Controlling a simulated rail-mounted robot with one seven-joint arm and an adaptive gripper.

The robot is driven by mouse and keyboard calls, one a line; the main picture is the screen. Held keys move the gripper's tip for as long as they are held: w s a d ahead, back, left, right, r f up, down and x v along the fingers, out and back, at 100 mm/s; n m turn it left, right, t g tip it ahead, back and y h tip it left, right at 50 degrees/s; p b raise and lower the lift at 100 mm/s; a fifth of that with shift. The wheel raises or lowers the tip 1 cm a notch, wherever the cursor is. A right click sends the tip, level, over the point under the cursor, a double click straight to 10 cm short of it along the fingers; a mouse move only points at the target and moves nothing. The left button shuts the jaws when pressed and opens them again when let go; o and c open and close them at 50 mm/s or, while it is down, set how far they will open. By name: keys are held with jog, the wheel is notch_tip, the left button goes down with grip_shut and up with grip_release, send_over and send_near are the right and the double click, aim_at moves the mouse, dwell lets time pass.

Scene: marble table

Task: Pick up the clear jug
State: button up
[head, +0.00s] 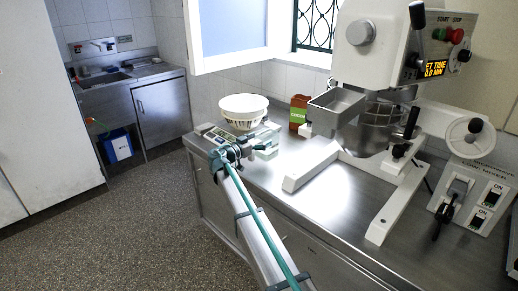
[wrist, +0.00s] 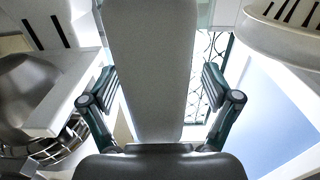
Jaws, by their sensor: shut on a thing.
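I cannot make out a clear jug in either view. My gripper (head: 226,155) is at the near left end of the steel counter, just in front of a white slotted bowl. In the wrist view my gripper (wrist: 157,85) has its two dark fingers well apart, one on each side of a broad, pale grey, opaque-looking thing (wrist: 150,60). It is shut on this thing, which runs up out of the top of the picture. I cannot tell what the thing is. My arm and gripper hide part of the counter end.
The white slotted bowl (head: 243,110) stands behind my gripper, with a brown-red box (head: 299,112) to its right. A large white mixer (head: 372,60) with a steel bowl (head: 365,135) fills the counter's right. Bare steel counter (head: 330,195) lies in front. A barred window is behind.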

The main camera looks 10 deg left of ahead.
jog(key=s+d+r+b, duration=0.2)
jog(key=s+d+r, duration=0.3)
jog(key=s+r, duration=0.3)
jog(key=s, duration=0.3)
jog(key=shift+s+d+r, duration=0.15)
jog(key=shift+s+r, duration=0.1)
jog(key=shift+s, duration=0.1)
jog(key=o, duration=1.2)
jog(key=shift+c, duration=0.2)
jog(key=c, duration=0.6)
